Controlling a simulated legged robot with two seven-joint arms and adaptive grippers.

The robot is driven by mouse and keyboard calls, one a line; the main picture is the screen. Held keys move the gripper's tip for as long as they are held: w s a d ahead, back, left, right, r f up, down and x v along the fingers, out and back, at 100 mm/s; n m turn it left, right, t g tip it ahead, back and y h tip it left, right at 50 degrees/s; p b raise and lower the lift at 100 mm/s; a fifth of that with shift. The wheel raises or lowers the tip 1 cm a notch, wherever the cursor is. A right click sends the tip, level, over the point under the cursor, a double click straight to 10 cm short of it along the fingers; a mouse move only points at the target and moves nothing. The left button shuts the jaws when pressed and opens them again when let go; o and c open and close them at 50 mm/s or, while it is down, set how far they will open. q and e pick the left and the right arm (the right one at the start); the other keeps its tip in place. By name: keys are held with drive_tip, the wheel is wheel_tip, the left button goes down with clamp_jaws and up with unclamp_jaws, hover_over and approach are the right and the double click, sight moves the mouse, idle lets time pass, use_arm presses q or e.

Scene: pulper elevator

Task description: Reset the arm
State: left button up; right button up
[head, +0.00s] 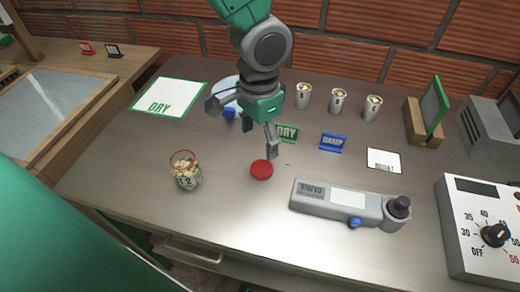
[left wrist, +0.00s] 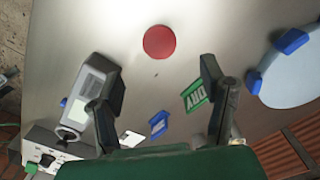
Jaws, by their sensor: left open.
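My left gripper (head: 260,138) comes down from the top of the head view, open and empty, above the bench. In the left wrist view its two fingers (left wrist: 163,85) stand wide apart with nothing between them. A round red lid (head: 261,169) lies flat on the bench just below the fingertips in the head view. It also shows beyond the fingers in the left wrist view (left wrist: 159,42). A glass jar (head: 186,174) with a red rim and pale beans stands upright, open, left of the lid. My right gripper is not in view.
A grey handheld meter (head: 345,199) lies right of the lid. Green DRY (head: 287,133) and blue DAMP (head: 333,143) signs, several cups (head: 338,101) and a DRY mat (head: 168,98) stand farther back. A dial box (head: 482,222) sits at right. The front middle is clear.

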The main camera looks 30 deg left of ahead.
use_arm(q)
drive_tip(key=shift+r, duration=0.9)
